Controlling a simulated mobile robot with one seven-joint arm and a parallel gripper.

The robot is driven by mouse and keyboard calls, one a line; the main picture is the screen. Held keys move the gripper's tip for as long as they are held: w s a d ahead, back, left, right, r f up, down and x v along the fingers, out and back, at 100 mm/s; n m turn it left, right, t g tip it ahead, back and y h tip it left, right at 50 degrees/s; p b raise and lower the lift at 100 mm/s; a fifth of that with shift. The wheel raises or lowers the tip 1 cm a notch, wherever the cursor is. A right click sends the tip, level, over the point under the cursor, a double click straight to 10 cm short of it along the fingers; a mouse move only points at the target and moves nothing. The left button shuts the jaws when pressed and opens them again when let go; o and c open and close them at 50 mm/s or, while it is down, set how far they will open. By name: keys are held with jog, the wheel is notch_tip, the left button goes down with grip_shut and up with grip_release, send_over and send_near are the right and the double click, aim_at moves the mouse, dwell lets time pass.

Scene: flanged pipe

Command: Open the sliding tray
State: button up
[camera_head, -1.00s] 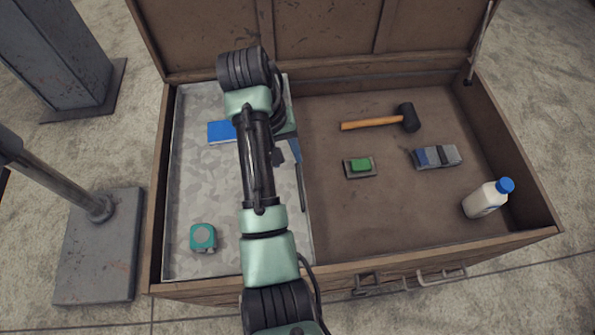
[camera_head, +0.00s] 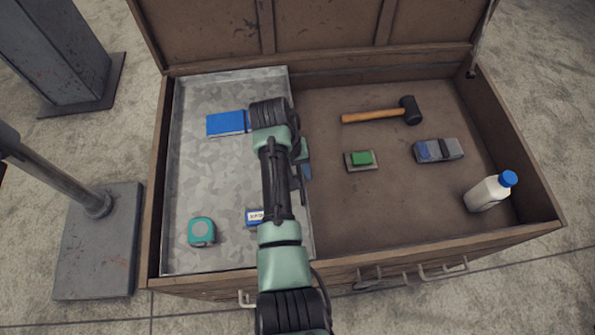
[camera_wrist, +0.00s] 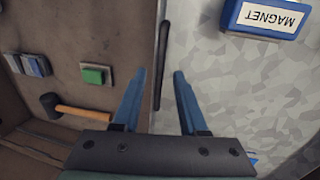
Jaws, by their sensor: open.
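The sliding tray (camera_head: 185,180) is a grey, mottled metal tray in the left part of the wooden chest. In the wrist view the tray (camera_wrist: 235,75) fills the right side. A thin dark bar handle (camera_wrist: 161,62) runs along its edge. My gripper (camera_wrist: 160,72) is open, with its two blue fingers either side of the handle in the picture. I cannot tell how far above the handle the fingertips are; no grip shows. In the head view my arm hides most of the gripper.
On the tray are a blue box (camera_head: 226,123), a teal tape measure (camera_head: 201,231) and a magnet box (camera_wrist: 262,17). The chest floor to the right holds a mallet (camera_head: 368,116), a green-topped block (camera_head: 361,159), a grey-blue block (camera_head: 438,150) and a white bottle (camera_head: 487,194).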

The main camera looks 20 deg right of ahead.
grip_shut()
dwell(1.4)
